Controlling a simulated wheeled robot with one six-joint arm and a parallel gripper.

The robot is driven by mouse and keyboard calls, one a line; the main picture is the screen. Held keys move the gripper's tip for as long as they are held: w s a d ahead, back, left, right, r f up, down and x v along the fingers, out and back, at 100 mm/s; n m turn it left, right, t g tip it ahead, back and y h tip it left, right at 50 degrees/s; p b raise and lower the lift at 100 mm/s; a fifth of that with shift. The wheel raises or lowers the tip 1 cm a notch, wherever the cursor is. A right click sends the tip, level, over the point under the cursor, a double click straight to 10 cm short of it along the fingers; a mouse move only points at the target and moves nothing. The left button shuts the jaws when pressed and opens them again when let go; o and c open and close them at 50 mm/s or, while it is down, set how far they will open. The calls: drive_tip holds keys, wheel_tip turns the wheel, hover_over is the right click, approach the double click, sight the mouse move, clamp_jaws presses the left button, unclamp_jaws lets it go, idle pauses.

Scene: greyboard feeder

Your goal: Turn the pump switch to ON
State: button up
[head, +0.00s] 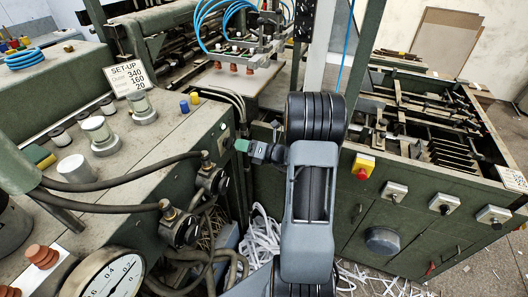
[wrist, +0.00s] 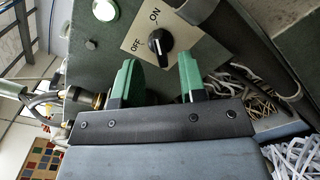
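The pump switch (wrist: 158,42) is a round black knob on a pale plate marked OFF and ON, on the green machine's side panel, in the wrist view. It has a small pale mark; I cannot tell clearly which word it points to. My gripper (wrist: 158,62) has two green fingers set apart, with nothing between them. The knob shows beyond the gap between the fingertips, and I see no contact. In the head view my gripper (head: 243,147) is beside the side of the green console, and the switch is hidden.
Valves and black hoses (head: 185,222) stick out of the console (head: 90,215) left of my gripper. Paper strips (head: 262,240) lie on the floor below. Another green machine (head: 390,220) with switches stands to the right.

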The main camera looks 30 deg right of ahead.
drive_tip(key=b+v, duration=0.1)
drive_tip(key=v, duration=0.9)
drive_tip(key=shift+s+b, duration=0.25)
drive_tip(key=shift+b, duration=0.1)
drive_tip(key=shift+d, duration=0.15)
drive_tip(key=s+a+f+n+g+h, duration=0.15)
drive_tip(key=s+a+n+g, duration=0.35)
drive_tip(key=n, duration=0.6)
drive_tip(key=s+a+f+n+g+h, duration=0.1)
drive_tip(key=s+a+f+n+g, duration=0.3)
drive_tip(key=n+g, duration=0.5)
drive_tip(key=s+a+r+n+t+h, duration=0.2)
drive_tip(key=a+r+n+h, duration=0.5)
drive_tip(key=n, duration=1.1)
wheel_tip(320, 180, up, 5)
drive_tip(key=a+t, duration=0.1)
drive_tip(key=a, duration=0.2)
